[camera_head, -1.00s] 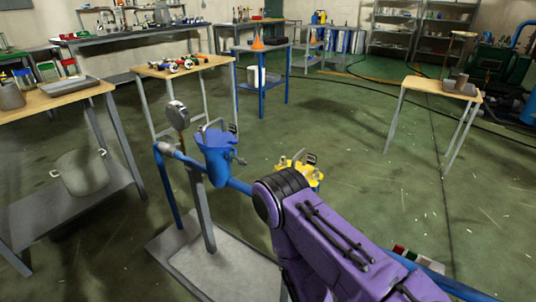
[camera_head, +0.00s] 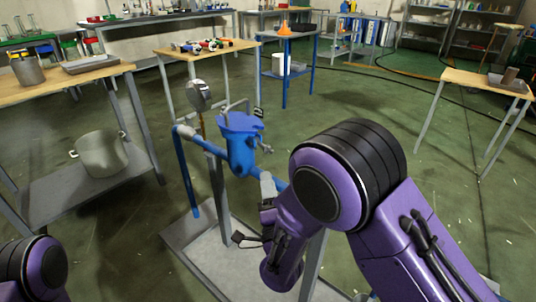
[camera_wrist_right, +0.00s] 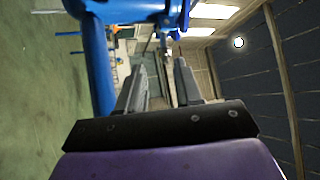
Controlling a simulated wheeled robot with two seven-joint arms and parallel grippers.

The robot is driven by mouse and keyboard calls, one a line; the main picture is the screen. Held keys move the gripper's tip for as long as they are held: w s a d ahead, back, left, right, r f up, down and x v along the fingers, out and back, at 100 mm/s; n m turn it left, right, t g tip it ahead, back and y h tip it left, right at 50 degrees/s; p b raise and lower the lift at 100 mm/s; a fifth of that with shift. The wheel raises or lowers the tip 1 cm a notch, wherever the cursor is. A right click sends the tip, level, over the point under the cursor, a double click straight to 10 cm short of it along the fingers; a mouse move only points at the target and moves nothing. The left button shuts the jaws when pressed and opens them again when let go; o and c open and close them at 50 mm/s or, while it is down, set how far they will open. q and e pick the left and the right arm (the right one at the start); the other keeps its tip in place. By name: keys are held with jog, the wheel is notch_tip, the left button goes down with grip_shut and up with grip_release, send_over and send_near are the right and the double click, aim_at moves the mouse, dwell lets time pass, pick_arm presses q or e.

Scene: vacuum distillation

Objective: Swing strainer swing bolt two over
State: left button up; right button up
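The blue strainer (camera_head: 240,150) stands on a blue pipe run in the middle of the head view. A grey bar-like piece (camera_head: 236,106) rises over its lid, and a small bolt-like part (camera_head: 265,148) sticks out at its right side. I cannot tell which is swing bolt two. My right gripper (camera_head: 267,182) is below and right of the strainer, pointing up. In the right wrist view its two fingers (camera_wrist_right: 160,75) are apart with nothing visibly held. The strainer's blue underside (camera_wrist_right: 130,8) is above them. Only part of my left arm shows; its gripper is out of view.
A blue pipe (camera_wrist_right: 95,60) runs close beside the right fingers. A round gauge (camera_head: 198,94) stands left of the strainer. A grey stand base (camera_head: 205,245) lies below.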

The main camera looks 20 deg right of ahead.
aim_at(268, 152)
jog(key=shift+m+h, duration=0.5)
jog(key=shift+m, duration=0.3)
jog(key=x, duration=1)
jog(key=shift+d+r, duration=0.4)
jog(key=shift+d, duration=0.05)
grip_shut()
